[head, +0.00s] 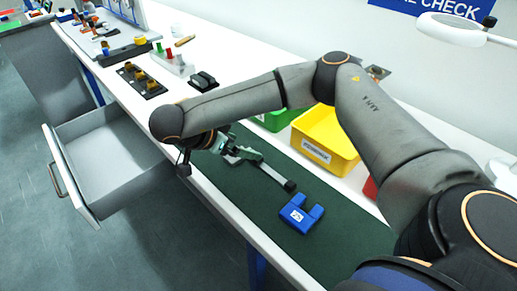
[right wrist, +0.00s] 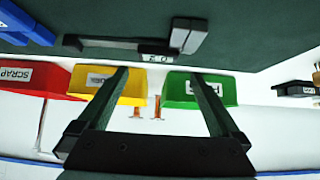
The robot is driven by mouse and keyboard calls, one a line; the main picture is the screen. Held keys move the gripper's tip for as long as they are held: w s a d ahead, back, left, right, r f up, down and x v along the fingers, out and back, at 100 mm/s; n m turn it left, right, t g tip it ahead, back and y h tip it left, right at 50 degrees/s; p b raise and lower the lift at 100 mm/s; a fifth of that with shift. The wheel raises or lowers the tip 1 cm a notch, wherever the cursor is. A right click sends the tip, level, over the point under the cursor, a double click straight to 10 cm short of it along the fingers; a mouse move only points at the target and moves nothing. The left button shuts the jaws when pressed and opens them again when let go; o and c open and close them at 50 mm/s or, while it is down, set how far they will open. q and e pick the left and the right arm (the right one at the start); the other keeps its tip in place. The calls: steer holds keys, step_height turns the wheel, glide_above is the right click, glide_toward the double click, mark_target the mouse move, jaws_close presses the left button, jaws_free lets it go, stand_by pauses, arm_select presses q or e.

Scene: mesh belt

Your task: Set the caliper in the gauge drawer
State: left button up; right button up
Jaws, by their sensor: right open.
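The caliper lies on the dark green mat (head: 330,232). In the head view its grey bar (head: 272,172) runs towards the blue U-shaped gauge, with a dark piece at that end. It also shows in the right wrist view (right wrist: 150,44), display facing up, beyond my fingertips. My right gripper (head: 221,146) is near the caliper's left end, partly hidden by my wrist; in the wrist view its fingers (right wrist: 158,78) are spread with nothing gripped between them. The grey drawer (head: 108,160) is pulled out at the left of the bench, and its visible inside is empty. My left gripper is out of view.
The blue U-shaped gauge (head: 301,213) lies on the mat. Yellow (head: 325,140), green (head: 272,121) and red (head: 370,187) bins stand behind the mat. Black holders with knobbed plugs (head: 141,80) stand further along the white bench. A lamp (head: 452,28) overhangs the right.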

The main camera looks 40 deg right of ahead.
mark_target(252, 149)
steer(key=shift+s+x, duration=0.2)
steer(key=shift+x, duration=2.45)
steer(key=shift+a+f, duration=0.1)
steer(key=shift+f, duration=0.05)
steer(key=shift+c, duration=0.4)
steer(key=c, duration=1.5)
jaws_close()
steer(key=shift+r, duration=0.2)
